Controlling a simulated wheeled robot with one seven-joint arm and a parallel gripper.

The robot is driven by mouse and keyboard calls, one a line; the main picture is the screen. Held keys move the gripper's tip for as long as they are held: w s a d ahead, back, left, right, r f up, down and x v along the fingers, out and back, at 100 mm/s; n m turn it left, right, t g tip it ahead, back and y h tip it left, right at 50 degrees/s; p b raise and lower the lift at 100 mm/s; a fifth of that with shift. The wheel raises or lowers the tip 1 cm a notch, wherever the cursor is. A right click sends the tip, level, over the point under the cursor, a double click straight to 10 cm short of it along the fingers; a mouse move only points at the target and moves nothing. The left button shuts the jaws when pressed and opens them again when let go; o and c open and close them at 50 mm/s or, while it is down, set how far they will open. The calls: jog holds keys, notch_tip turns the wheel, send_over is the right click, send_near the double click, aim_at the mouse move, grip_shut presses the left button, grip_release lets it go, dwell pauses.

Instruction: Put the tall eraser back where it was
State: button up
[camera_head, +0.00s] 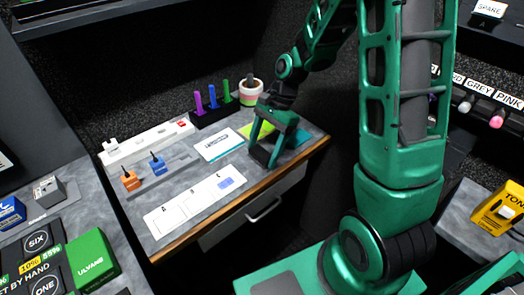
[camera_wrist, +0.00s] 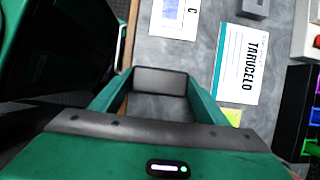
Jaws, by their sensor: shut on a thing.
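My gripper (camera_head: 262,158) is over the right part of the grey desk, close to its front edge. In the wrist view my gripper (camera_wrist: 160,82) is shut on a dark grey block (camera_wrist: 160,79), which spans the gap between the fingertips. The block looks like the tall eraser, but its full height is hidden from this angle. A white strip (camera_head: 178,213) with panels marked A, B and C lies along the desk front, left of my gripper. A flat blue patch (camera_head: 226,183) is on panel C. The strip's C end (camera_wrist: 172,30) shows at the top of the wrist view.
A white card (camera_head: 218,146) lies behind the strip. A grey rail with an orange piece (camera_head: 129,181) and a blue piece (camera_head: 157,166) is further left. Behind stand a white power strip (camera_head: 150,140), coloured upright pieces (camera_head: 212,98) and a striped cup (camera_head: 251,97). A yellow-green sheet lies beside my gripper.

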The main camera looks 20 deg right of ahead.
jog(key=shift+f, duration=0.4)
jog(key=shift+f, duration=0.15)
jog(key=o, duration=1.1)
jog(key=v, duration=1.2)
jog(key=s+d+r+n+h, duration=0.1)
jog(key=s+d, duration=0.3)
jog(key=s, duration=0.4)
jog(key=s+d+r+n+t+h, duration=0.1)
jog(key=s+d+n, duration=0.3)
jog(key=s, duration=0.4)
jog(key=s+d+r+n+h, duration=0.2)
jog(key=s+d+n, duration=0.1)
jog(key=s, duration=0.6)
jog(key=shift+d, duration=0.6)
